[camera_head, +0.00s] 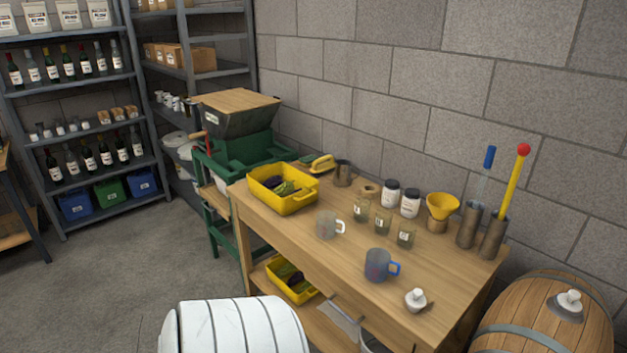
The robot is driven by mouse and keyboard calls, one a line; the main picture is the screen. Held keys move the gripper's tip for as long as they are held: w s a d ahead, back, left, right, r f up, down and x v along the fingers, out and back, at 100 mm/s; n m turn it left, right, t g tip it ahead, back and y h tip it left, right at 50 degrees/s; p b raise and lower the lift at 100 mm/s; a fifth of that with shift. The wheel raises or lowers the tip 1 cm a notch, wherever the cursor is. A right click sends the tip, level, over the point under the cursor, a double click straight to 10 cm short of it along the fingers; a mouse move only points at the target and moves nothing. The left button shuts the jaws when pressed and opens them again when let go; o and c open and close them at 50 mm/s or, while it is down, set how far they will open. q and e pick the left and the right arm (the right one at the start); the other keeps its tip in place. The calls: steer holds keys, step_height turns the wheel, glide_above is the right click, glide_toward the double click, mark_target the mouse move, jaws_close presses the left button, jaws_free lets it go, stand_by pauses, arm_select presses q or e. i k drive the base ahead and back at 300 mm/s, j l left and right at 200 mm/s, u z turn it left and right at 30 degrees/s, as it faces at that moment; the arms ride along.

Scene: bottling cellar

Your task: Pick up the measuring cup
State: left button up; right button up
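Two see-through cups with handles stand upright on the wooden workbench (290,235). One is a clear measuring cup with a white handle (326,225), near the bench's front edge, its handle to the right. The other is a greyish-blue measuring cup with a blue handle (377,265), further right, its handle also to the right. I cannot tell from the picture which one the task means. A dark metal jug (343,174) stands at the back. Neither of my grippers is in view.
Several small labelled glasses (383,223) stand behind and between the cups. Two white-lidded jars (391,193), a yellow funnel (442,207) and tall cylinders (492,234) line the back. A yellow crate (284,189) is at left, a white stopper (415,300) at front right, a barrel (545,318) beyond.

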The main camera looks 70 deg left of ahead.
mark_target(378, 260)
steer(key=j+u, duration=0.15)
steer(key=u, duration=1.5)
steer(key=z, duration=2.15)
steer(key=u, duration=2.1)
